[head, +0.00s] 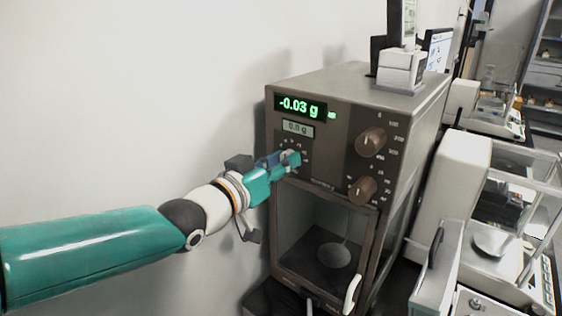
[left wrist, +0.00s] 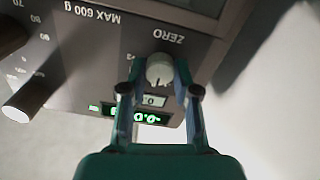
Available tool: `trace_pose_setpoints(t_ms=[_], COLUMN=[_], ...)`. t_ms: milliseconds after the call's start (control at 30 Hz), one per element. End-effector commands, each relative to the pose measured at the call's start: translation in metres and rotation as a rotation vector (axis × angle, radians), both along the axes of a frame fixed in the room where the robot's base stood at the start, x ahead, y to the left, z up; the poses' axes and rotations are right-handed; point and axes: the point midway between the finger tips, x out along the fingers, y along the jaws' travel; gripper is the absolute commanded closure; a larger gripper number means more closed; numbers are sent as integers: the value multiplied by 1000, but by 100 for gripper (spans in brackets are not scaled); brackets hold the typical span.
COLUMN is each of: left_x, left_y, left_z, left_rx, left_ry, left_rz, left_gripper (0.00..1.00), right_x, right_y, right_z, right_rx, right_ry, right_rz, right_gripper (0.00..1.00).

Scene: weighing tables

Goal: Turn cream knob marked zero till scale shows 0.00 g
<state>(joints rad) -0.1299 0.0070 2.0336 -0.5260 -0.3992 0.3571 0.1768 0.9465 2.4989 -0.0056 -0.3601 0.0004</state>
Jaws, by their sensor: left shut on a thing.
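The scale (head: 340,150) is a brown and grey box with a green lit display (head: 300,106) that reads -0.03 g. The same display shows upside down and partly covered in the left wrist view (left wrist: 140,117). The cream knob (left wrist: 159,70) sits beside the word ZERO on the panel. My left gripper (head: 292,160) reaches the panel below the displays. In the left wrist view its fingers (left wrist: 160,82) are shut on the cream knob, one on each side. In the head view the gripper hides the knob. My right gripper is not in view.
Two brown knobs, an upper one (head: 370,141) and a lower one (head: 362,189), stick out right of my left gripper. Below is an open chamber with a round pan (head: 334,255). Other balances (head: 490,240) stand at right. A plain wall (head: 110,90) is at left.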

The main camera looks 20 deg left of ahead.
Motion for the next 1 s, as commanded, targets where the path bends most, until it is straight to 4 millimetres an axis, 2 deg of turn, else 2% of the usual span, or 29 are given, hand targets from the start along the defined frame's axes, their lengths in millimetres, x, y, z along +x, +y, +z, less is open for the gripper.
trace_pose_setpoints(t_ms=[267, 600, 1000], left_x=[0, 0, 0], left_y=[0, -1, -2], left_z=[-3, -2, -1], left_rx=[74, 286, 466], left_ry=[-30, -108, -170], left_rz=[3, 2, 0], left_gripper=[100, 100, 100], right_x=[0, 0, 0], right_y=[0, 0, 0], right_z=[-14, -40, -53], right_rx=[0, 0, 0], right_ry=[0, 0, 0], right_rz=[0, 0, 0], right_gripper=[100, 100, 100])
